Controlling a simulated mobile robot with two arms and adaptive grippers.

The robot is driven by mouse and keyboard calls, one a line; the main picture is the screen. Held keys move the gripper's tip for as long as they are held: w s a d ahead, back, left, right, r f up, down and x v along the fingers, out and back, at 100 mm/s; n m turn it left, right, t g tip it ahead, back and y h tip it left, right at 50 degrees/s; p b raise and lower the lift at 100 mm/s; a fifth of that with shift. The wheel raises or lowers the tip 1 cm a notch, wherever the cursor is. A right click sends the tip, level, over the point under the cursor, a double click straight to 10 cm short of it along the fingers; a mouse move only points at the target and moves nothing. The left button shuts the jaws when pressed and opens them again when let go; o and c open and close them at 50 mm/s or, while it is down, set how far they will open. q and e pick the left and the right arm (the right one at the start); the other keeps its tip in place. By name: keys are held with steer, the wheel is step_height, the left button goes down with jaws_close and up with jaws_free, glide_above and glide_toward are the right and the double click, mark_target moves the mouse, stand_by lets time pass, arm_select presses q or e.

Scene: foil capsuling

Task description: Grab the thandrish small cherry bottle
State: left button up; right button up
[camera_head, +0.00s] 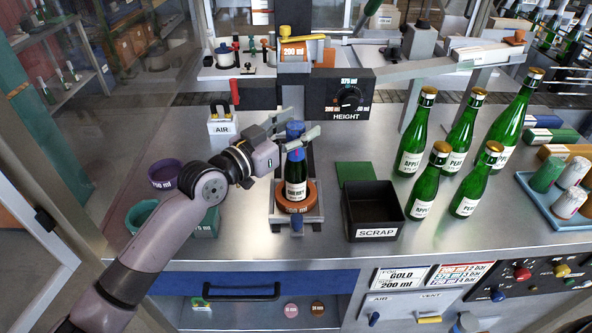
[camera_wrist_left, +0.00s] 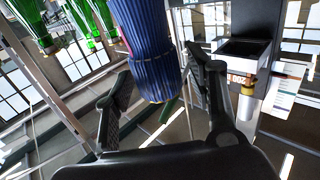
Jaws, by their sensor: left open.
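The small cherry bottle (camera_head: 296,189) is dark, with a white label reading "CHERRY" and a blue foil top (camera_head: 294,131). It stands upright on an orange-brown round base marked 200 ml (camera_head: 296,208), on the metal stand at the middle of the bench. My left gripper (camera_head: 297,132) is open at the height of the foil top, with one finger to each side of it. In the left wrist view the blue foil (camera_wrist_left: 146,50) hangs between the open fingers (camera_wrist_left: 160,100), with gaps visible. The bottle's lower body is hidden there. My right gripper is not in view.
Taller green bottles (camera_head: 458,140) stand on the right. A black scrap bin (camera_head: 374,232) sits just right of the stand. The height unit (camera_head: 347,95) is behind the bottle.

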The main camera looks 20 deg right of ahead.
arm_select(q)
jaws_close()
stand_by(0.6)
steer(key=shift+r, duration=0.1)
stand_by(0.3)
